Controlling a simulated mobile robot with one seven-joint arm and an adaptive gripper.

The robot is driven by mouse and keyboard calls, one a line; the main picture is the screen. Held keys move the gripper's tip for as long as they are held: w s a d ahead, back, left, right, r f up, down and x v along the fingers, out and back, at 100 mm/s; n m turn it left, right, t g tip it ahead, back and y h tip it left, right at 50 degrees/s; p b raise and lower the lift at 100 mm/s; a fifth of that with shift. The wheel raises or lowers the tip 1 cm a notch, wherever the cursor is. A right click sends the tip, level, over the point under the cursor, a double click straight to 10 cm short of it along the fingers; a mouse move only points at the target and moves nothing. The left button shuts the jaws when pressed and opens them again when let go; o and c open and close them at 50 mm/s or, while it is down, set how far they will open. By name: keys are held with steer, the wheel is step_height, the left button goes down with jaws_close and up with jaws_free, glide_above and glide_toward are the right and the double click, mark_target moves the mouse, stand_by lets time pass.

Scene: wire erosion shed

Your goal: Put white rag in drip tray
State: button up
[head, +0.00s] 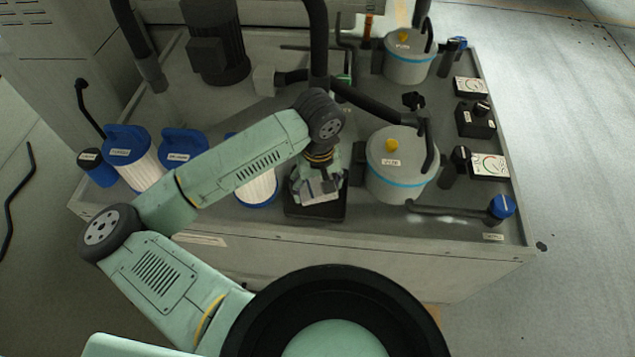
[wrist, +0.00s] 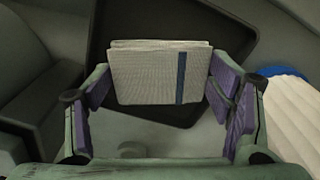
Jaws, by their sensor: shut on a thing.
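The white rag (wrist: 145,75) is a folded pale cloth with one dark blue stripe. In the wrist view it sits between the purple-padded fingers of my gripper (wrist: 160,88), which is shut on it. The drip tray (wrist: 225,22) is a dark square tray behind and below the rag in that view. In the head view my gripper (head: 318,188) is over the black drip tray (head: 300,213), with the rag (head: 322,197) partly hidden by the fingers. I cannot tell whether the rag touches the tray floor.
A grey pot (head: 400,185) with a blue band stands just right of the tray. A white filter with a blue top (head: 258,190) stands close on the left, partly behind my arm. More blue-topped filters (head: 135,165) are farther left. Black hoses (head: 380,105) arch behind my gripper.

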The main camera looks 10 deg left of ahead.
mark_target(318, 190)
steer(key=shift+f+b, duration=0.25)
steer(key=shift+b, duration=0.15)
steer(key=o, duration=1.5)
steer(key=shift+r, duration=0.1)
steer(key=shift+o, duration=0.2)
steer(key=shift+r+p, duration=0.25)
steer(key=shift+p, duration=0.2)
step_height(318, 190, up, 12)
steer(key=b, duration=0.2)
steer(key=shift+s, duration=0.25)
steer(key=shift+d, duration=0.15)
